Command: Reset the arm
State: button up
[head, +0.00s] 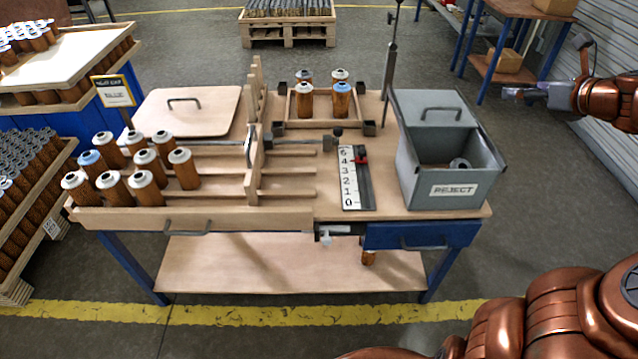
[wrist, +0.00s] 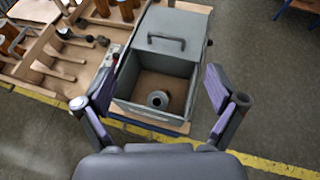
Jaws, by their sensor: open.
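My gripper (head: 512,94) is in the air at the right of the head view, to the right of the bench and its grey reject bin (head: 451,189). In the wrist view my gripper (wrist: 162,90) is open, its two fingers wide apart with nothing between them. The reject bin (wrist: 122,86) shows beyond and between the fingers, lower down and apart from them. One cartridge stands or lies inside the bin, its grey end ring (wrist: 157,99) facing up; its body is mostly hidden.
The workbench (head: 290,218) holds a rack with several copper-coloured cartridges (head: 147,187), a small tray (head: 293,123) with more, a number scale (head: 349,187) and a thin upright post (head: 390,60). A blue-legged table (head: 497,65) stands behind my gripper. Open floor lies right of the bench.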

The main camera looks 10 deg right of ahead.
jog(key=s+a+f+n+g+y, duration=0.1)
jog(key=a+n+g+y, duration=0.1)
jog(key=a+n, duration=0.5)
jog(key=s+a+f+n+g+y, duration=0.1)
jog(key=a+n+g, duration=0.15)
jog(key=a, duration=0.85)
jog(key=s+a+f+n+g, duration=0.4)
jog(key=s+a+n, duration=0.45)
jog(key=a, duration=0.35)
jog(key=s+f+n+g+h, duration=0.2)
jog(key=s+n, duration=0.5)
jog(key=s, duration=0.5)
jog(key=s+a+f+n+g+h, duration=0.1)
jog(key=s+f+n+g+h, duration=0.2)
jog(key=s+f+n, duration=0.4)
jog(key=s+n+g, duration=0.1)
jog(key=s, duration=0.4)
jog(key=shift+s+n+h, duration=0.3)
jog(key=shift+s, duration=0.1)
jog(key=shift+a, duration=0.1)
jog(key=shift+c, duration=0.2)
